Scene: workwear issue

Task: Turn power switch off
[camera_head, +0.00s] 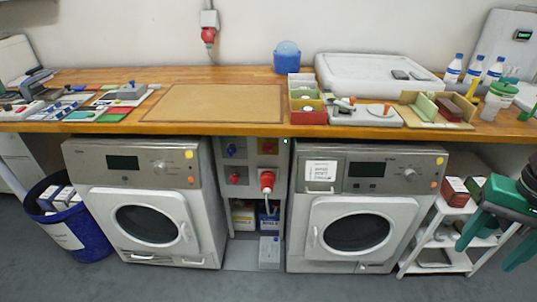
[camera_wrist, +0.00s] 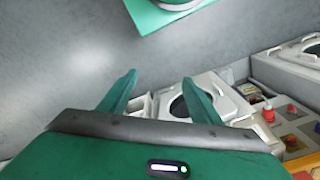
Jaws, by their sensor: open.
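The likely power switch (camera_head: 268,147) is a red knob on a yellow plate, at the upper right of the grey panel between the two machines; its setting is too small to read. In the wrist view a red knob on yellow (camera_wrist: 292,142) at the lower right appears to be the same switch. My green gripper (camera_head: 487,255) is at the right edge of the head view, by the white shelf and well away from the panel. Its two fingers (camera_wrist: 160,78) are apart with nothing between them.
A red plug (camera_head: 267,181) with a cable sits below the switch. Washing machines stand left (camera_head: 145,200) and right (camera_head: 362,205) of the panel. The wooden worktop (camera_head: 225,128) overhangs it. A white shelf (camera_head: 465,232) stands near my gripper. The floor in front is clear.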

